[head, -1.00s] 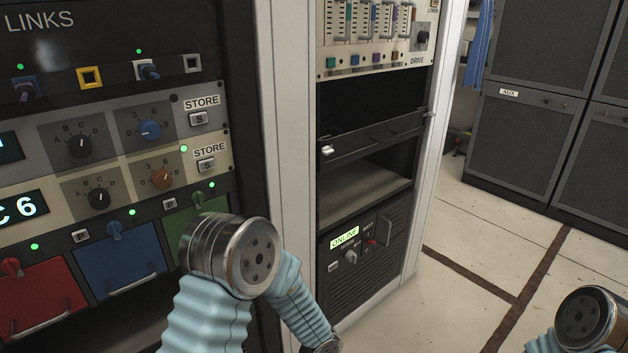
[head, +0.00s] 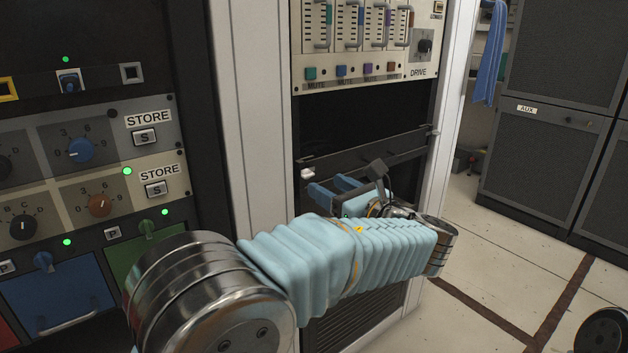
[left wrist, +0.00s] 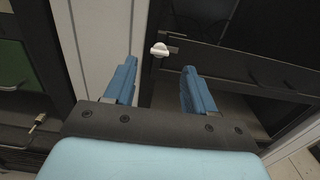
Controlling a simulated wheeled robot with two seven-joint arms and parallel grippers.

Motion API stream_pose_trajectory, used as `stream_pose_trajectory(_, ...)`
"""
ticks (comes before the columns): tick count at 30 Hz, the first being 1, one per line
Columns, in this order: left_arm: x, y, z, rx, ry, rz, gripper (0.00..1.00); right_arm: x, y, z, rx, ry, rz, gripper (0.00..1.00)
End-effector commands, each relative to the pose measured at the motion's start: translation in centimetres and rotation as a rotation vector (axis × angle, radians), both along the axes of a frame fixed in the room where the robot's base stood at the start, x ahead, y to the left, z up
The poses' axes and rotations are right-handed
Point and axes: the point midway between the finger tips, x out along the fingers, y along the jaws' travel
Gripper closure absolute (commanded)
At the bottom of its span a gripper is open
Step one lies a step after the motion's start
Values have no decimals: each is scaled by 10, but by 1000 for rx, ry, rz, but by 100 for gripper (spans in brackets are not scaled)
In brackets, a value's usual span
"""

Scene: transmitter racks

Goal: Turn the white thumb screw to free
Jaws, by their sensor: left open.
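The white thumb screw (head: 307,173) sits at the left end of a dark panel in the right-hand rack. It also shows in the left wrist view (left wrist: 160,49), above and between my fingertips and apart from them. My left gripper (head: 330,188) is in front of this rack, just right of and below the screw in the head view. In the left wrist view its two blue fingers (left wrist: 158,72) stand wide apart with nothing between them. The dark panel (head: 345,158) carries a handle, partly hidden behind my gripper. My right gripper is not in view.
The rack's pale upright (head: 247,120) stands just left of the screw. A drive panel with coloured buttons (head: 368,69) is above an open dark bay. The left rack (head: 146,137) has knobs and store buttons.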

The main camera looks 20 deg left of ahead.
Motion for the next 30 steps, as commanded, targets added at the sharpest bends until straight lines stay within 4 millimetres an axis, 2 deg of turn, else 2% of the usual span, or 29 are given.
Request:
stream_pose_trajectory(3, 15, 21, -1, -2, 1, 2, 45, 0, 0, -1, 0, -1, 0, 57)
stream_pose_trajectory(9, 32, 41, -1, -2, 1, 1, 45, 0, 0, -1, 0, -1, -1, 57)
stream_pose_trajectory(20, 36, 46, -1, -2, 1, -1, 45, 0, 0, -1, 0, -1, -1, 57)
stream_pose_trajectory(23, 36, 46, -1, -2, 1, -1, 57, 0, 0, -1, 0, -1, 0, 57)
stream_pose_trajectory(30, 36, 46, -1, -2, 1, -1, 94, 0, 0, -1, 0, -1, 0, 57)
